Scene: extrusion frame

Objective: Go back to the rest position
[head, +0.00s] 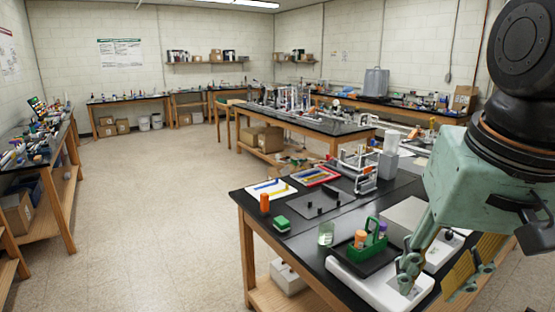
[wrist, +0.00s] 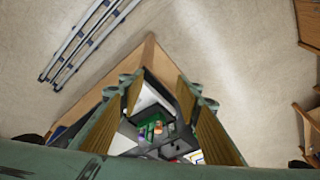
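My gripper (head: 432,285) hangs at the right of the head view, above the near black workbench (head: 290,228). Its pale green fingers have tan pads and stand apart. In the wrist view my gripper (wrist: 160,92) is also spread, with nothing held between the pads. The bench corner and small items show beyond the fingers, well apart from them. My green arm link and black joint fill the head view's right edge. No marker for the rest position is seen.
A green caddy (head: 370,240) with bottles stands on the bench near my gripper, by a white device (head: 350,285). A glass beaker (head: 326,233), an orange cylinder (head: 264,203) and a white frame fixture (head: 358,170) are farther left and back. Open floor (head: 160,220) lies left.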

